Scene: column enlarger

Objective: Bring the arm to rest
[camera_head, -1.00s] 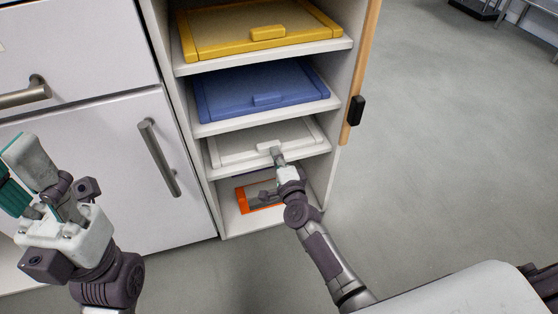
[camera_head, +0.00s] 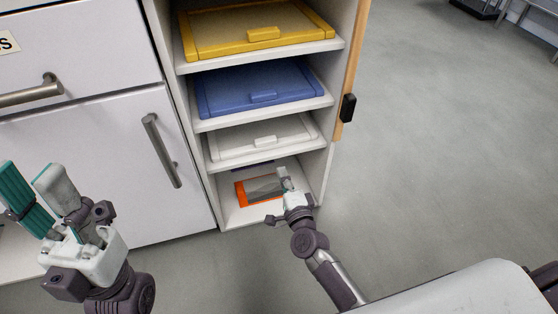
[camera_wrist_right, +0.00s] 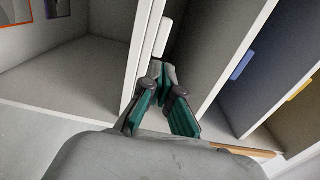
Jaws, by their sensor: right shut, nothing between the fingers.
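My right gripper (camera_head: 284,176) is shut and empty, at the front of the shelf unit's lowest compartment, below the white tray (camera_head: 262,140). In the right wrist view its fingertips (camera_wrist_right: 163,76) meet near a shelf edge, just below the white tray's handle (camera_wrist_right: 164,37). I cannot tell whether they touch anything. My left gripper (camera_head: 42,190) is at the left of the head view, in front of the white cabinet, its fingers spread apart with nothing visible between them.
The open shelf unit also holds a yellow tray (camera_head: 262,20) and a blue tray (camera_head: 262,88). An orange-framed item (camera_head: 242,194) lies in the lowest compartment. A wooden-edged door (camera_head: 356,60) stands open at its right. Grey floor (camera_head: 450,160) is clear on the right.

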